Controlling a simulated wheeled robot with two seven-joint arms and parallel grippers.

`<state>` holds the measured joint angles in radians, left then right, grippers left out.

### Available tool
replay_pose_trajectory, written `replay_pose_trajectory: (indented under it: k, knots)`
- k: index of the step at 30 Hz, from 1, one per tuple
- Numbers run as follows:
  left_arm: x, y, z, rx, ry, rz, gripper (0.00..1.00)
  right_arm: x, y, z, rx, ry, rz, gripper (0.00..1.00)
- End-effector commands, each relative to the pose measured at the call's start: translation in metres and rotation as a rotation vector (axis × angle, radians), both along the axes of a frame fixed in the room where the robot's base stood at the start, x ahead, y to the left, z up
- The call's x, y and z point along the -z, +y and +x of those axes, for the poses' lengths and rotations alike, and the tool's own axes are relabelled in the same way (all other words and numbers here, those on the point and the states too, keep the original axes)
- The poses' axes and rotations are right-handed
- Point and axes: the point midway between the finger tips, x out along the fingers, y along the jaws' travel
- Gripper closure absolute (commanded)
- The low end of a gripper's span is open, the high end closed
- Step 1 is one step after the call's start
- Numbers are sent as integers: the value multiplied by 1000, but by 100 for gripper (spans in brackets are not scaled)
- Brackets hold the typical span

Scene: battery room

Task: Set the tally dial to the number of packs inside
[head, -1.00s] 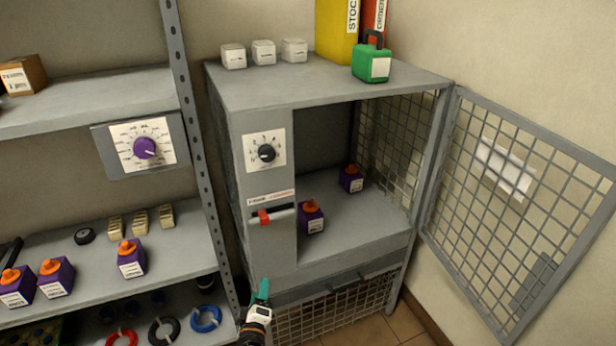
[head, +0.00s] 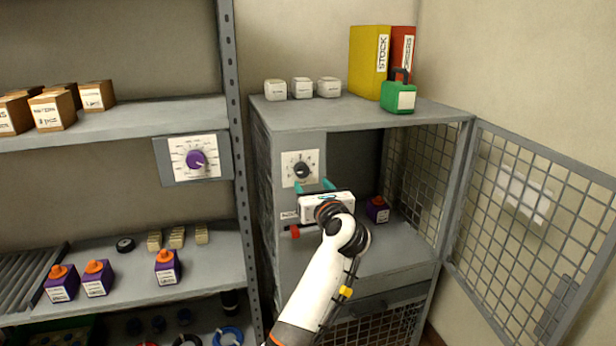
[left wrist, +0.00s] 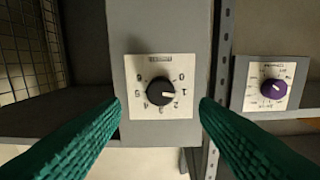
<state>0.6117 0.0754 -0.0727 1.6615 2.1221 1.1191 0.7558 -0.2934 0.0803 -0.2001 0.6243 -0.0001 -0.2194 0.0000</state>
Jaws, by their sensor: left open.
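The tally dial (head: 301,170) is a black knob on a white numbered plate on the cabinet's front panel. In the left wrist view the dial (left wrist: 160,92) is upside down; its light mark seems to point right, near the 1. My left gripper (head: 315,186) is open, its teal fingers just below the dial in the head view. In the left wrist view the fingers spread on both sides of the knob, apart from it.
The mesh door (head: 540,215) stands open to the right. A red handle (head: 294,232) sits below the dial. A purple dial (head: 196,160) is on the shelf rack to the left, where several purple packs (head: 166,268) stand. A green case (head: 398,98) stands on top.

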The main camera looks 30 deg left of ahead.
Motion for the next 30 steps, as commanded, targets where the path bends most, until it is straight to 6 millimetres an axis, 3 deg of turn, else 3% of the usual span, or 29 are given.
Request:
replay_pose_trajectory:
  k: [6, 10, 23, 30]
  knots:
    - [-1, 34, 27, -4, 2, 3, 45, -4, 0, -3, 0, 4, 0, 100]
    - [-1, 45, 38, -1, 2, 3, 45, -4, 0, -6, 0, 9, 0, 100]
    - [0, 53, 45, 0, 1, 2, 45, -4, 0, -8, 0, 12, -1, 100]
    - [0, 53, 44, 0, 2, 1, 82, -4, 0, -8, 1, 13, -1, 100]
